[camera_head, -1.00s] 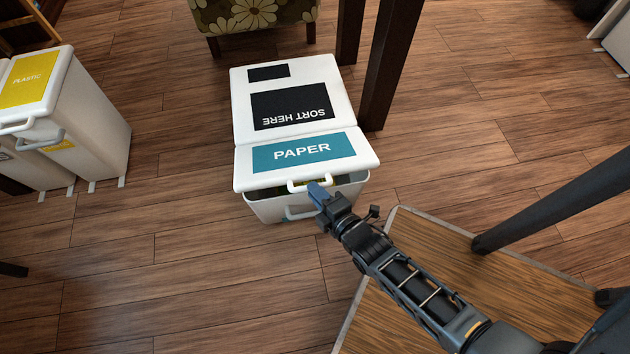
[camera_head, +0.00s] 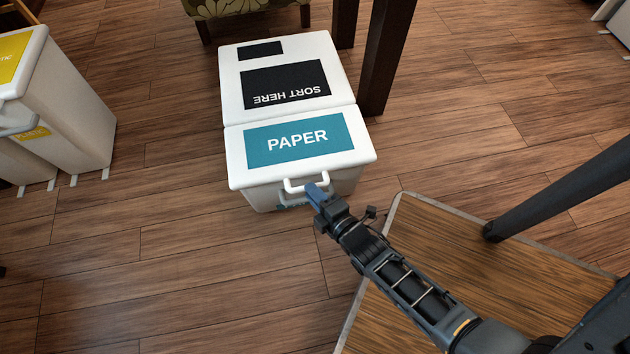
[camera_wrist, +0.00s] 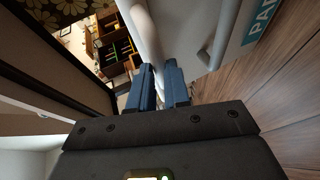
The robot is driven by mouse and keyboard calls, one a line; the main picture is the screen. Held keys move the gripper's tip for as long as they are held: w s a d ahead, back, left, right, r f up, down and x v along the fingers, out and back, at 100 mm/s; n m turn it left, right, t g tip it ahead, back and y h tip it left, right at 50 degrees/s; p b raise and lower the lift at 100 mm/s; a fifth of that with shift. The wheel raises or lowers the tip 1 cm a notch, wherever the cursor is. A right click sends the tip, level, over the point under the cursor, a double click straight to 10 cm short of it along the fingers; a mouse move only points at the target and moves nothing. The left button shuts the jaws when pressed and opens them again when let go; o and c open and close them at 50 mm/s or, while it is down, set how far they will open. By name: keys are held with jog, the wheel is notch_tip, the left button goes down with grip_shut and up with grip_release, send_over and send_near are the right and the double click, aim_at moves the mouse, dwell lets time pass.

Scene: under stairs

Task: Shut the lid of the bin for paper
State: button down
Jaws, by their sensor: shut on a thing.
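The white paper bin (camera_head: 338,184) stands on the floor. Its lid (camera_head: 237,180) has a teal PAPER label and lies about level, with no dark gap showing under its front edge. The white lid handle (camera_head: 293,187) sticks out at the front. My gripper (camera_head: 316,193) is at the right end of this handle and shut on it. In the wrist view, my blue fingers (camera_wrist: 161,85) close around a white bar. The contact itself is partly hidden.
A white bin with yellow labels (camera_head: 75,115) stands at the left. A dark post (camera_head: 385,60) and a flowered seat (camera_head: 245,8) are behind the paper bin. A wooden tabletop (camera_head: 480,270) lies under my arm at the right. Floor in front is clear.

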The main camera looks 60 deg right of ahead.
jog(key=shift+s+a+f, duration=0.25)
jog(key=shift+a+f, duration=0.05)
jog(key=shift+f, duration=0.25)
jog(key=shift+s+a+f, duration=0.25)
jog(key=shift+a+f, duration=0.05)
jog(key=shift+f, duration=0.2)
jog(key=c, duration=1.4)
grip_release()
jog(key=o, duration=0.3)
jog(key=shift+w, duration=0.1)
jog(key=shift+r, duration=0.1)
jog(key=p+v, duration=0.2)
jog(key=v, duration=0.5)
jog(key=shift+s+r, duration=0.25)
jog(key=shift+r, duration=0.2)
